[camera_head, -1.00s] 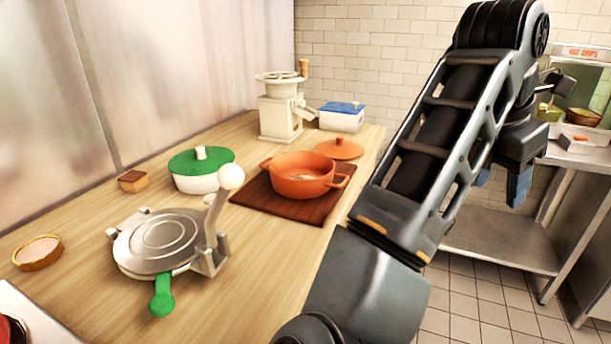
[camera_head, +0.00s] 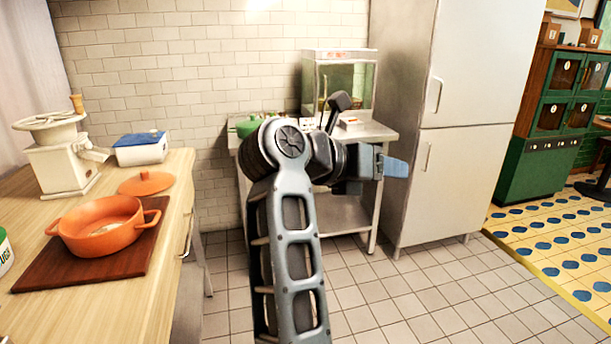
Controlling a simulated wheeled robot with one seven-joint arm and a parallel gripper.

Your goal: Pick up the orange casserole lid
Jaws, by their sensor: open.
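The orange casserole lid (camera_head: 147,183) lies on the wooden counter, behind and a little right of the orange casserole (camera_head: 103,226). Its small knob points up. The open casserole stands on a dark brown board (camera_head: 92,264). My gripper (camera_head: 396,167) is raised in front of the steel table and fridge, well to the right of the lid and apart from it. Its blue fingers point to the right. It is open, and I see nothing between the fingers.
The wooden counter (camera_head: 178,165) ends just right of the lid. A steel table (camera_head: 375,130) and a grey fridge (camera_head: 460,110) stand beyond. Tiled floor is free between.

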